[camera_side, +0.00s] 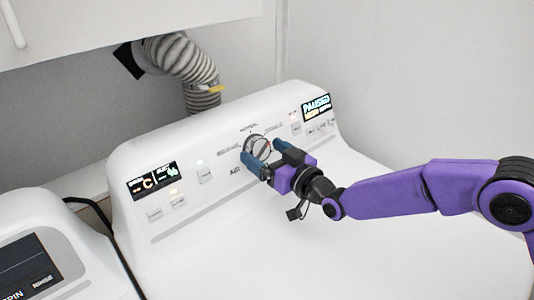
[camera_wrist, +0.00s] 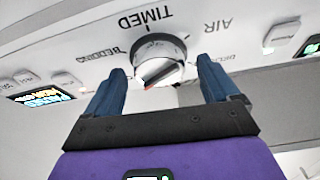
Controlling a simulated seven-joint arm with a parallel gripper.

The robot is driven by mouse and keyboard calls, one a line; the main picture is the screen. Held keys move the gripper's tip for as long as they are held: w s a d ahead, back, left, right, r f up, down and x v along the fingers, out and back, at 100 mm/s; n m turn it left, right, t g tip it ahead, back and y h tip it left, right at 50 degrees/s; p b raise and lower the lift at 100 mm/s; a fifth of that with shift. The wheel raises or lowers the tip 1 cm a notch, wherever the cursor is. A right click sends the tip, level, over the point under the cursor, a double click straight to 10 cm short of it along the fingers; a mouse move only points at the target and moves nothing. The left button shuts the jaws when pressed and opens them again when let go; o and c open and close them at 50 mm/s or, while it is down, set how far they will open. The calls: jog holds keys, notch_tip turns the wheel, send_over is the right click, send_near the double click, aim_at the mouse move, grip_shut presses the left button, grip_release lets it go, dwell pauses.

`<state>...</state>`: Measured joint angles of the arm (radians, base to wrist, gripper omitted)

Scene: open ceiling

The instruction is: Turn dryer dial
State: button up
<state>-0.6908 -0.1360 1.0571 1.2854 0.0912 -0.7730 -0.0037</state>
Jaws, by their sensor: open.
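The dryer dial (camera_side: 257,146) is a round silver-grey knob at the middle of the white dryer's (camera_side: 200,254) sloped control panel. It also shows in the wrist view (camera_wrist: 160,62), with a ridge across its face and printed labels around it. My gripper (camera_side: 262,151) is at the dial with its two blue fingers apart. In the wrist view the fingers (camera_wrist: 160,76) stand on either side of the dial, with a visible gap on each side. Whether the fingertips reach past the dial's face is hard to tell.
Two lit displays sit on the panel, one left (camera_side: 152,181) and one right (camera_side: 317,107), with several small buttons near them. A ribbed vent hose (camera_side: 184,66) rises behind. Another appliance (camera_side: 42,262) stands at the lower left. The dryer top in front is clear.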

jog(key=c, duration=1.1)
jog(key=shift+o, duration=0.2)
jog(key=shift+n, duration=0.4)
jog(key=n+g, duration=0.1)
jog(key=n, duration=0.2)
jog(key=n+g+y, duration=0.1)
jog(key=n, duration=0.2)
jog(key=shift+w+d+r+n+g+y, duration=0.1)
jog(key=shift+w+d+n+g+y, duration=0.05)
jog(key=shift+n+g+y, duration=0.15)
jog(key=n+g, duration=0.1)
jog(key=n, duration=0.2)
jog(key=n+g, duration=0.1)
jog(key=n, duration=0.3)
jog(key=shift+w+r, duration=0.1)
jog(key=shift+g, duration=0.4)
jog(key=o, duration=1.1)
jog(key=shift+c, duration=0.2)
